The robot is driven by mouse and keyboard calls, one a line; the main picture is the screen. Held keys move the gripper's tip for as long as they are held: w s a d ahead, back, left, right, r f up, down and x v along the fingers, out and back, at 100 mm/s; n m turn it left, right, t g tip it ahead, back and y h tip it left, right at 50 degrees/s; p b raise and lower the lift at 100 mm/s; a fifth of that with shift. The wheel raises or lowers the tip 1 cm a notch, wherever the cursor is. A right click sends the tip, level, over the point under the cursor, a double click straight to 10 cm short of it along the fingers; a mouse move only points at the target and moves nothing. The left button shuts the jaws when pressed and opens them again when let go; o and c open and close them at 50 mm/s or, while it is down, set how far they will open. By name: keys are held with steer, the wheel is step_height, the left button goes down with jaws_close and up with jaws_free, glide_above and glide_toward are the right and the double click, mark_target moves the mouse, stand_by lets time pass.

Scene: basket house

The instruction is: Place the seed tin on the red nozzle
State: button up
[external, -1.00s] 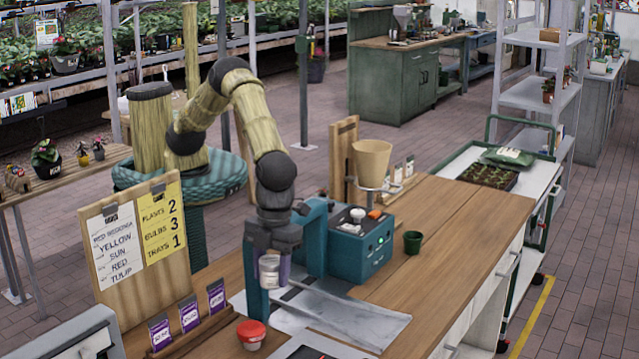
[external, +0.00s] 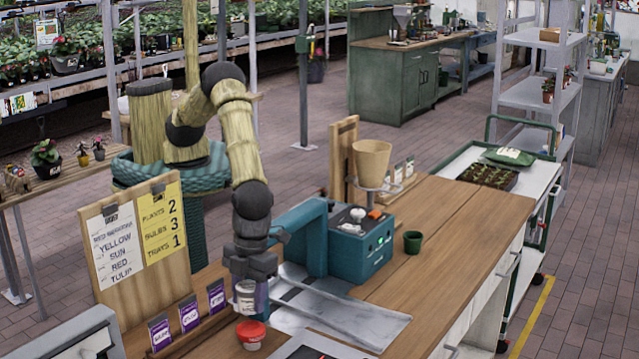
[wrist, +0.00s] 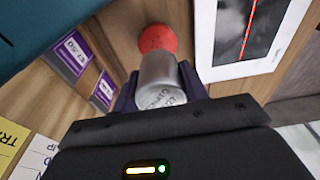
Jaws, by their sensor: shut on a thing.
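My gripper (external: 249,290) is shut on the seed tin, a small silvery-grey tin (external: 244,302) with lettering. In the wrist view the tin (wrist: 161,80) sits between the two purple fingers. The only red-topped thing near it is a small white tub with a red top (external: 251,334), taken as the red nozzle, standing on the wooden bench. The tin hangs just above and behind the red top in the external view. In the wrist view the red top (wrist: 157,37) shows just beyond the tin's end. I cannot tell whether they touch.
Purple seed packets (external: 189,312) stand in a wooden rack to the left, close to my gripper. A teal machine (external: 358,247) with a metal plate (external: 345,315) is to the right.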

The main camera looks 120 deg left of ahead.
mark_target(249, 311)
steer(key=shift+f, duration=0.15)
steer(key=shift+f+p, duration=0.65)
steer(key=shift+f, duration=1.15)
steer(key=shift+f, duration=0.15)
steer(key=o, duration=1)
steer(key=r+b, duration=0.1)
steer(key=r, duration=0.3)
steer(key=a+r+b, duration=0.1)
steer(key=r+b, duration=0.1)
steer(key=r, duration=0.2)
steer(key=a+r+b, duration=0.1)
steer(key=r, duration=0.3)
steer(key=shift+r, duration=0.1)
steer(key=shift+d, duration=0.1)
